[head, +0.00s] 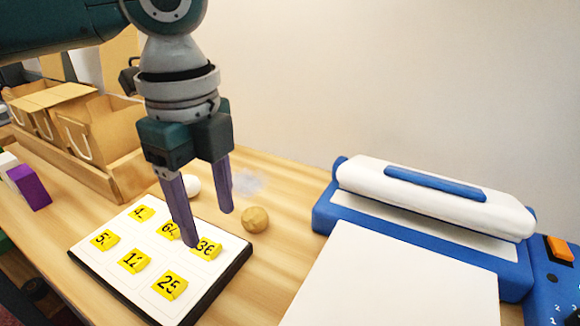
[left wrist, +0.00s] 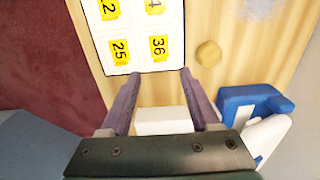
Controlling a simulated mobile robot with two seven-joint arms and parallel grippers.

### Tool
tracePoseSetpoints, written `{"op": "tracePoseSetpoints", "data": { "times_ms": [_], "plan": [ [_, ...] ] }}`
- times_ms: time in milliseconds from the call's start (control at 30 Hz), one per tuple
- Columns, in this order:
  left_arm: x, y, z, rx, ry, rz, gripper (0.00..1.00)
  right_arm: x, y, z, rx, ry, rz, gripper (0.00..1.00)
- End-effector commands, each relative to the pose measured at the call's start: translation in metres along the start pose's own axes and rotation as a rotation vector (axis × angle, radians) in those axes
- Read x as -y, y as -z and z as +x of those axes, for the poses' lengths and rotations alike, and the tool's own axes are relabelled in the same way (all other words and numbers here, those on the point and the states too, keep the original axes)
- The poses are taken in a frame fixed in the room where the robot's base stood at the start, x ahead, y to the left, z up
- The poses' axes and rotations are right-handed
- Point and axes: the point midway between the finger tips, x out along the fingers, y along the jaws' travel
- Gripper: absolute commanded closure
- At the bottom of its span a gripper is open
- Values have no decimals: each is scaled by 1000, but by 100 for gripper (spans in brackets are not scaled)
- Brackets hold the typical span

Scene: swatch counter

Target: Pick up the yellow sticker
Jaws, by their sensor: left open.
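Several yellow stickers with black numbers lie on a white sheet (head: 110,277) with a dark edge. The stickers include 4 (head: 142,213), 5 (head: 104,240), 12 (head: 133,261), 25 (head: 170,285) and 36 (head: 207,248); another (head: 166,230) is partly hidden by a finger. My left gripper (head: 209,228) is open and empty, pointing down over the sheet's far right side near 36. In the left wrist view, the fingertips (left wrist: 160,74) lie just below the sheet's edge, with 25 (left wrist: 119,51) and 36 (left wrist: 158,47) beyond them. My right gripper is not in view.
Cardboard boxes (head: 100,140) and a purple block (head: 30,187) are left.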

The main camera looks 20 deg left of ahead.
Motion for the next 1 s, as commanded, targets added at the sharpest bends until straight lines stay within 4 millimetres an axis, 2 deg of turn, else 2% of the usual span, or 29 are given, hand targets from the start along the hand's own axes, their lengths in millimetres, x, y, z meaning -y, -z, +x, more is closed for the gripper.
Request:
{"op": "tracePoseSetpoints", "data": {
  "times_ms": [300, 600, 1000],
  "plan": [
    [-1, -4, 46, 0, -2, -1, 38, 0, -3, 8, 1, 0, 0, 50],
    [0, -4, 51, 1, 2, 0, 38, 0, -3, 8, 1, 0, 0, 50],
    [0, -4, 50, 1, 1, 0, 82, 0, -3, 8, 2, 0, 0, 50]
  ]
}}
